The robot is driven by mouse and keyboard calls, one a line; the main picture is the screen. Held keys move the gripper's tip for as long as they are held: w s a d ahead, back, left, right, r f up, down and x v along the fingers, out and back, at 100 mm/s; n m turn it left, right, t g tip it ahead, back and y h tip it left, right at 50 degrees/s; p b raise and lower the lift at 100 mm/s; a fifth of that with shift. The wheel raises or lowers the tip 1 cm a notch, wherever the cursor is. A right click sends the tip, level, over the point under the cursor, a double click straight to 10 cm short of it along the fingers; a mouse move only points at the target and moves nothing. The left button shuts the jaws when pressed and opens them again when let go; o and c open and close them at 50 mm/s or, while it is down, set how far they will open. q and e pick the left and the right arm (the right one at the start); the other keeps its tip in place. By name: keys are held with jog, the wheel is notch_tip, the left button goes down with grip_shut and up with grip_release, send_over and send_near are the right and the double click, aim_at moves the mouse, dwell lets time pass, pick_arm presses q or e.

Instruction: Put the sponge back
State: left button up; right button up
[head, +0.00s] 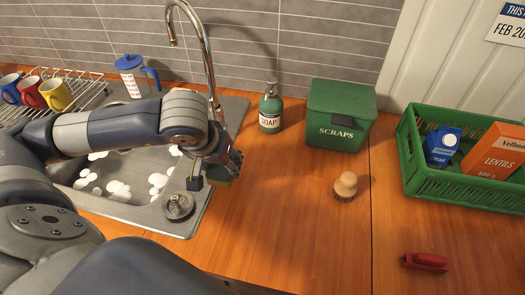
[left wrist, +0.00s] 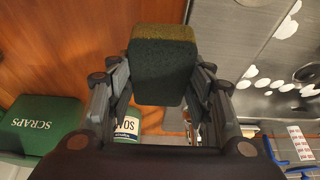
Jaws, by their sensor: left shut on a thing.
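The sponge (left wrist: 162,75), dark green with a yellowish-brown layer, is between the two fingers of my left gripper (left wrist: 160,82), which is shut on it. In the head view the sponge (head: 220,177) shows small and partly covered by my left gripper (head: 226,163). It is by the right edge of the sink (head: 205,190), next to the wooden counter. I cannot tell its exact height. My right gripper is not in view.
A green soap bottle (head: 270,112) and a green scraps bin (head: 338,115) stand behind. A brush (head: 345,187), a red object (head: 425,262) and a green crate (head: 465,190) are to the right. The front-middle counter is clear. A tap (head: 208,55) rises behind my left arm.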

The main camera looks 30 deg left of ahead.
pick_arm(q)
jog(key=shift+w+d+f+b, duration=0.1)
jog(key=shift+w+f+b, duration=0.25)
jog(key=shift+b, duration=0.65)
jog(key=shift+w+d+r+p, duration=0.25)
jog(key=shift+w+p, duration=0.2)
jog(key=shift+w, duration=0.2)
jog(key=shift+w+d+r+p, duration=0.1)
jog(key=shift+w+r+p, duration=0.1)
jog(key=shift+w+p, duration=0.35)
jog(key=w, duration=0.3)
jog(key=w+d+p, duration=0.1)
jog(key=w, duration=0.1)
jog(key=w+d+f, duration=0.1)
jog(key=w, duration=0.2)
jog(key=shift+w+f, duration=0.1)
jog(key=shift+w, duration=0.25)
jog(key=shift+w+d+f+p, duration=0.15)
jog(key=shift+w+p, duration=0.15)
jog(key=shift+w, duration=0.4)
notch_tip(320, 180, down, 4)
jog(key=shift+w+r+b, duration=0.15)
jog(key=shift+r+b, duration=0.1)
jog(key=shift+b, duration=0.65)
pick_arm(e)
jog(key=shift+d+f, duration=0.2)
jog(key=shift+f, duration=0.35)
